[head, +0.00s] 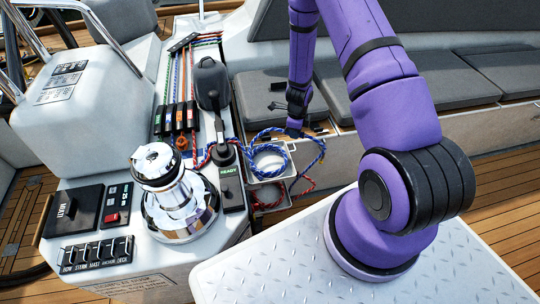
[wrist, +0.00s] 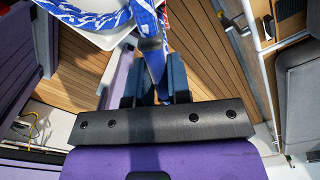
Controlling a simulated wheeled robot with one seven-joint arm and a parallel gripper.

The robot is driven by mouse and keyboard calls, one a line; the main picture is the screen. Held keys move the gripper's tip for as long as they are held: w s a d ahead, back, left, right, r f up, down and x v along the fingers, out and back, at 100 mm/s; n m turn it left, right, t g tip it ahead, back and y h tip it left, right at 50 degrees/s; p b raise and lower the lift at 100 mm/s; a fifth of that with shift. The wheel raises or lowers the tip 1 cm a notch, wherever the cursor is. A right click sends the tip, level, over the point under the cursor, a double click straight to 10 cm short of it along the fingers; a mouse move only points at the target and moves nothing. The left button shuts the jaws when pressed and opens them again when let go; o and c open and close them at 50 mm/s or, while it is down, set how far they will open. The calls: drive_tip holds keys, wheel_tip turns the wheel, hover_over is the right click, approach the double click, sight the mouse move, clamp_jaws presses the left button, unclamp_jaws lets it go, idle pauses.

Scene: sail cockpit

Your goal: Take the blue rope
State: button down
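The blue rope (head: 267,150), flecked with white, lies in loops over and around the small white bins beside the winch console. Its right-hand part rises to my gripper (head: 294,130), which points down just above the bins. In the wrist view the blue rope (wrist: 152,55) runs between the two dark fingers of my gripper (wrist: 155,82) and fills most of the narrow gap. The fingers appear shut on it. The exact contact is partly hidden in the head view.
A red rope (head: 268,203) hangs in the lower bin. Grey seat cushions (head: 450,80) lie behind. Wooden deck (head: 500,165) is open at right.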

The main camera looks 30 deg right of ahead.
drive_tip(key=shift+r, duration=0.15)
drive_tip(key=shift+r, duration=1.35)
